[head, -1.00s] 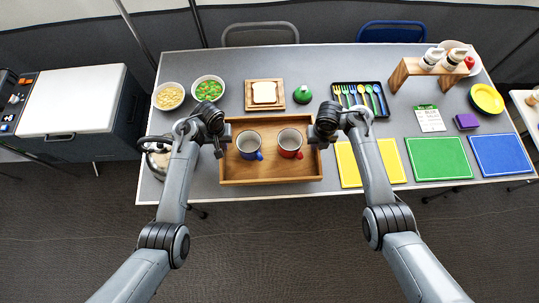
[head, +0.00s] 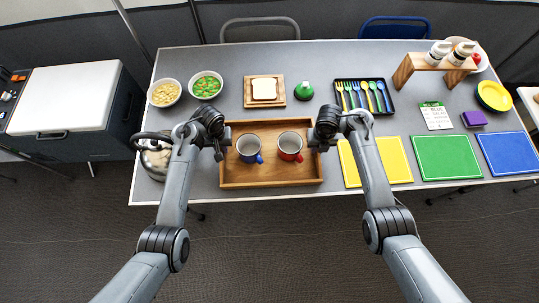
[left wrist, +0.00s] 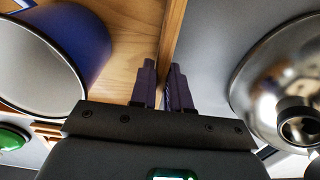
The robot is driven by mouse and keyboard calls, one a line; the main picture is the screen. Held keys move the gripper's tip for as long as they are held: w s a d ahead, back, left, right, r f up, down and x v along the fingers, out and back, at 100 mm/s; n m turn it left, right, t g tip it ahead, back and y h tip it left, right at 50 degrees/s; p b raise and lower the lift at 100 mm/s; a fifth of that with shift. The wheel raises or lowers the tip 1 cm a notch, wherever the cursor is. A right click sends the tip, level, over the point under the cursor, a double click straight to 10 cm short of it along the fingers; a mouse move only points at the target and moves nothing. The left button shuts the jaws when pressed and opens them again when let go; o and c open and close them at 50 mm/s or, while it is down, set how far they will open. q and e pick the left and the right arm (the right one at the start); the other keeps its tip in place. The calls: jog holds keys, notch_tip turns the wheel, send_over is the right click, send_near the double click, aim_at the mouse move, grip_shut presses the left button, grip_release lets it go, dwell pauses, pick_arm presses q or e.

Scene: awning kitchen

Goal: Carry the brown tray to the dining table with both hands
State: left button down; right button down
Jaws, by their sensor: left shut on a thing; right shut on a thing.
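The brown tray (head: 270,179) is at the front edge of the grey table in the head view, with a blue mug (head: 249,148) and a red mug (head: 290,146) standing in it. My left gripper (head: 222,146) is at the tray's left side. In the left wrist view, the left gripper (left wrist: 164,88) is shut on the tray's side wall (left wrist: 174,35), one finger on each side of it. My right gripper (head: 321,143) is shut on the tray's right side. Its fingertips are partly hidden by the wrist. I cannot tell whether the tray touches the tabletop.
A metal pot (head: 155,160) stands left of my left gripper. A yellow mat (head: 385,160) lies right of the tray. A white-topped cooler (head: 65,98) stands left.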

pick_arm(q)
jog(key=c, duration=1.1)
grip_release()
pick_arm(e)
jog(key=c, duration=1.1)
grip_release()
pick_arm(q)
jog(key=shift+r, duration=0.1)
pick_arm(e)
jog(key=shift+r, duration=0.15)
jog(key=shift+a+r, duration=0.1)
jog(key=shift+r, duration=0.5)
notch_tip(320, 180, up, 6)
jog(key=shift+f, duration=0.2)
jog(key=shift+r, duration=0.3)
pick_arm(q)
notch_tip(320, 180, up, 12)
pick_arm(e)
jog(key=shift+r, duration=2.15)
